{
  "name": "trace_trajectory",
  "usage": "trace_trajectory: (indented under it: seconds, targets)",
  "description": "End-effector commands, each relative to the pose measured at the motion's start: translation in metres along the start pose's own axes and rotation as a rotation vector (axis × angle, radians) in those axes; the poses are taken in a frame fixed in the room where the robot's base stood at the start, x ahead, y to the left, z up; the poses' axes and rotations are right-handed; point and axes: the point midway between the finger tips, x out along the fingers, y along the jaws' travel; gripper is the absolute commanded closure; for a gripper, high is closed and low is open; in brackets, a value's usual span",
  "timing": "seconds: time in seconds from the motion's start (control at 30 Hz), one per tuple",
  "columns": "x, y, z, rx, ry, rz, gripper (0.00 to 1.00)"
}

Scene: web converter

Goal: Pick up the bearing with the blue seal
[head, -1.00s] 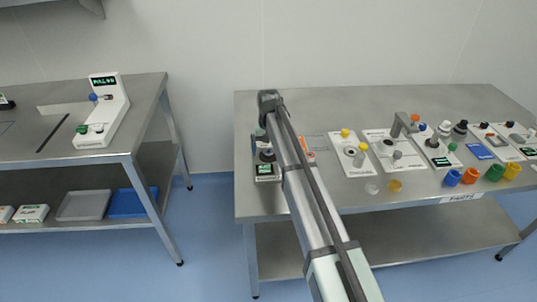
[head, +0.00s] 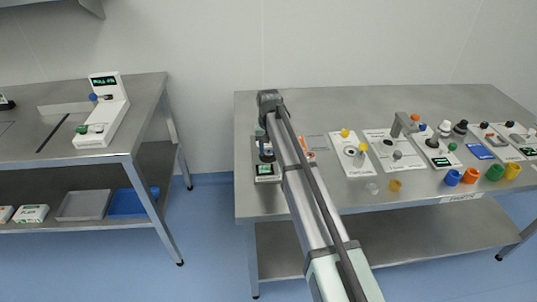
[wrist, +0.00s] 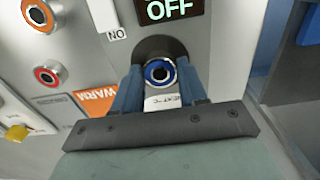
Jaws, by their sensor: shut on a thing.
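The bearing with the blue seal (wrist: 159,72) shows in the wrist view as a metal ring with a blue inner band, in front of a dark rounded recess. My gripper (wrist: 159,82) has its two blue fingers closed on its left and right sides. Whether the bearing is clear of the device behind it cannot be told. In the head view my gripper is small and partly hidden by my arm, over the device at the table's left end.
The device's display (wrist: 170,10) reads OFF. Two other bearings, one red-sealed (wrist: 48,73) and one orange-sealed (wrist: 38,14), lie left of my gripper. An orange WARM label (wrist: 95,100) is beside it. More devices and coloured cups (head: 470,176) stand to the right on the table.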

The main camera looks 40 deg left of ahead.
Motion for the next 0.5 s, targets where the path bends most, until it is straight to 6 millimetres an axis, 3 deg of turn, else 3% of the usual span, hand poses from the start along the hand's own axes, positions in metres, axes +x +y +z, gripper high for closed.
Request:
trace_trajectory:
  seconds: [0.1,0.5]
  targets:
    - [0.0,0.0,0.0,0.0,0.0,0.0,0.91]
    - [-0.012,0.0,0.0,0.0,0.001,0.0,0.91]
